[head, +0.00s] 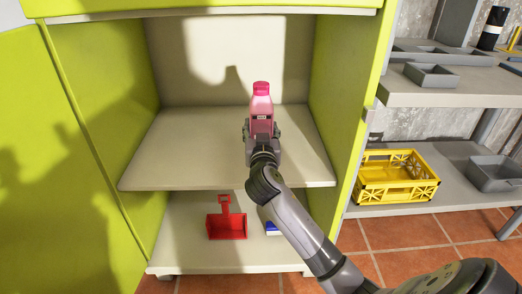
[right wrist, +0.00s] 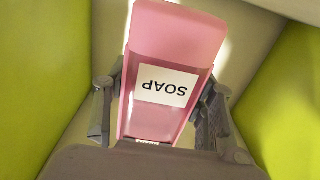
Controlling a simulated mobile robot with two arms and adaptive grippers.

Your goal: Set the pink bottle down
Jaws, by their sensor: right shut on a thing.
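The pink bottle (head: 261,108) is upright in the head view, inside the green cabinet and over its middle shelf (head: 175,150). My right gripper (head: 262,132) is shut on it, with one finger on each side of its body. In the right wrist view the pink bottle (right wrist: 185,45) fills the middle, with a white SOAP label that reads upside down. The right gripper's fingers (right wrist: 160,105) flank it there. The bottle's base is hidden by the gripper, so I cannot tell whether it touches the shelf. My left gripper is not in view.
The middle shelf is bare on both sides of the bottle. Below it, a red dustpan (head: 227,222) and a partly hidden blue item (head: 272,228) are on the bottom shelf. A yellow crate (head: 398,178) and grey bins (head: 432,76) stand on the rack at right. Green cabinet walls (head: 345,90) border the space.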

